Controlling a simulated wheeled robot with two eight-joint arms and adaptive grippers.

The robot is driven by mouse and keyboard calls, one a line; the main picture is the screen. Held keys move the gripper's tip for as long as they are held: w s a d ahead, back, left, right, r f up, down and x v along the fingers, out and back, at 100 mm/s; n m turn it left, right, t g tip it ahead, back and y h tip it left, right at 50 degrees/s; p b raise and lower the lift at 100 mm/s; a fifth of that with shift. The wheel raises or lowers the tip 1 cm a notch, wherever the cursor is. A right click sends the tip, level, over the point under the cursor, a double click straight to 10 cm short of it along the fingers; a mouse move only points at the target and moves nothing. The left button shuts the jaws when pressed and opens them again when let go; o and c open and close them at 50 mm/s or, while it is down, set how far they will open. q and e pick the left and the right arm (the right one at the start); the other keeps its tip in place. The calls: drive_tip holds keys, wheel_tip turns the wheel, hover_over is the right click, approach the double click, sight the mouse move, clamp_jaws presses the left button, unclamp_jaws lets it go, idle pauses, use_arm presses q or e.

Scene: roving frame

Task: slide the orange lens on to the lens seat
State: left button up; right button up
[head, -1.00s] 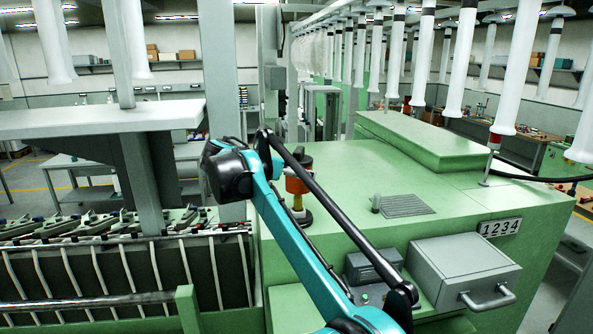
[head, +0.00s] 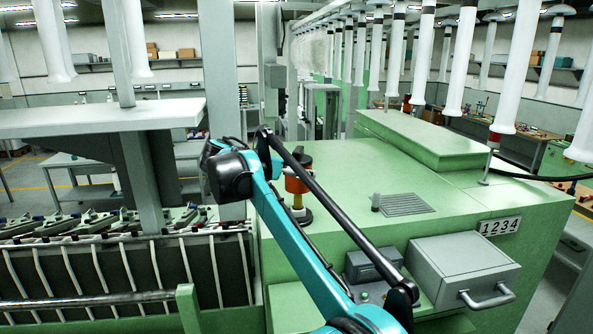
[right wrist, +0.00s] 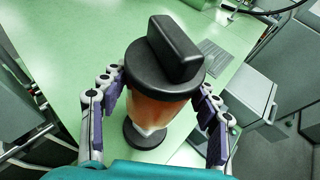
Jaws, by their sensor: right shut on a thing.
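The orange lens (right wrist: 160,110), with a black cap and raised bar handle on top, stands roughly upright between the fingers of my right gripper (right wrist: 160,87) in the right wrist view. The fingers are shut on it from both sides. In the head view the orange lens (head: 296,185) shows just right of my arm, which covers part of it. Below it is the lens seat, a yellowish post on a round black base (head: 301,216); the black base also shows in the wrist view (right wrist: 146,138). I cannot tell whether lens and seat touch. My left gripper is out of view.
The green machine top (head: 370,165) is mostly clear around the seat. A grey box with a handle (head: 462,268) is at front right. White tubes hang above.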

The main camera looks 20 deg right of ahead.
sight(295, 196)
drive_tip(key=shift+f+b, duration=0.85)
drive_tip(key=shift+f, duration=0.65)
drive_tip(key=shift+f, duration=0.1)
drive_tip(key=shift+f+b, duration=0.55)
drive_tip(key=shift+f, duration=0.45)
drive_tip(key=shift+f, duration=0.2)
idle(0.6)
drive_tip(key=shift+f+b, duration=0.75)
drive_tip(key=shift+f, duration=0.4)
